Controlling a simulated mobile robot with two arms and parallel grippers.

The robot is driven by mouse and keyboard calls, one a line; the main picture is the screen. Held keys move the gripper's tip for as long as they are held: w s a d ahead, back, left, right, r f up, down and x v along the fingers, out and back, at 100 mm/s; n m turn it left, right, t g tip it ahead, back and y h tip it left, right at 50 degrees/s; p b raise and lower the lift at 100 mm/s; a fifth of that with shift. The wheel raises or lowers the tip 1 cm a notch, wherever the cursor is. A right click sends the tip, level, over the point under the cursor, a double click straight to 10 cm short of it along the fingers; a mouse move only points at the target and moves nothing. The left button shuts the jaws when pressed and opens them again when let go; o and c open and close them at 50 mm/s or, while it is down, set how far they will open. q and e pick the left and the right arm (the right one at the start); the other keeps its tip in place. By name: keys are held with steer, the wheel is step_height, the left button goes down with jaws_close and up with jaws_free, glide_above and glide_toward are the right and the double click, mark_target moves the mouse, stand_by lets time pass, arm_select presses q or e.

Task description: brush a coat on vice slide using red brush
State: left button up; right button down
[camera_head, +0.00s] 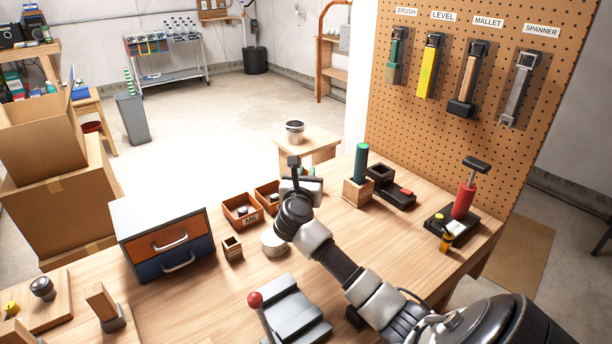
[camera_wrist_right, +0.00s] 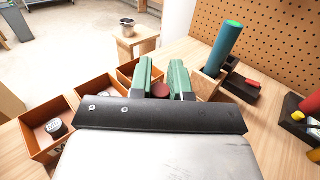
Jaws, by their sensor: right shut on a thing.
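My right gripper (camera_head: 293,172) is over the middle of the workbench, near the orange bins. In the right wrist view its two green fingers (camera_wrist_right: 161,72) are close together with a round dark red thing (camera_wrist_right: 160,91) between them. It may be the end of the red brush's handle; bristles do not show. A grey metal device with a red ball lever (camera_head: 292,312) sits at the bench's front edge; I cannot tell whether it is the vice. A green tool (camera_head: 396,57) hangs under the BRUSH label. My left gripper is out of view.
Orange bins (camera_head: 240,212), a drawer cabinet (camera_head: 163,238) and a wooden block with a green cylinder (camera_head: 357,190) stand around the gripper. A tin (camera_head: 295,131) sits on a stool behind the bench.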

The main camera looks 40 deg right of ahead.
steer(key=shift+f+b, duration=0.35)
steer(key=shift+f, duration=0.15)
stand_by(0.5)
stand_by(1.0)
step_height(320, 180, up, 7)
steer(key=p, duration=0.7)
stand_by(0.4)
stand_by(0.5)
